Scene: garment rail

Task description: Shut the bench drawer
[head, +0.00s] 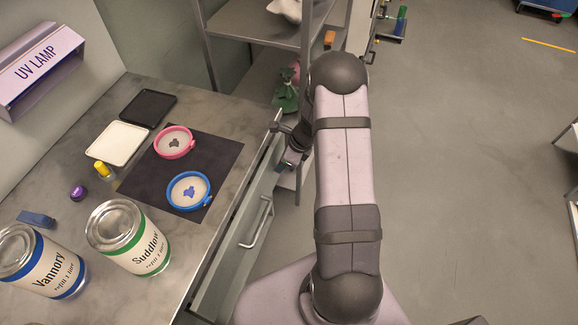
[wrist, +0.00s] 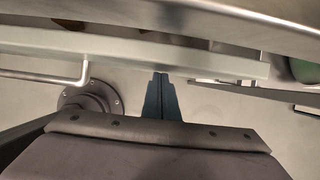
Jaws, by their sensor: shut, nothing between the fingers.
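The bench drawer has a grey-green front (head: 236,235) with a bar handle (head: 262,222), on the right side of the bench. It stands partly open, with a dark gap between its front and the bench edge. In the wrist view the drawer front (wrist: 130,50) runs across the picture, with its handle (wrist: 84,74) at left. My gripper (wrist: 160,76) is shut and empty, its tips close to the outer face of the drawer front, right of the handle. I cannot tell whether they touch it. In the head view my gripper (head: 291,160) is small and partly hidden by my arm, near the drawer's far end.
The bench top (head: 75,170) holds two large tins, a pink ring (head: 174,142) and a blue ring (head: 188,191) on a dark mat, and small bottles. A metal shelf rack (head: 255,40) stands beyond the drawer's far end. The floor at right is mostly clear.

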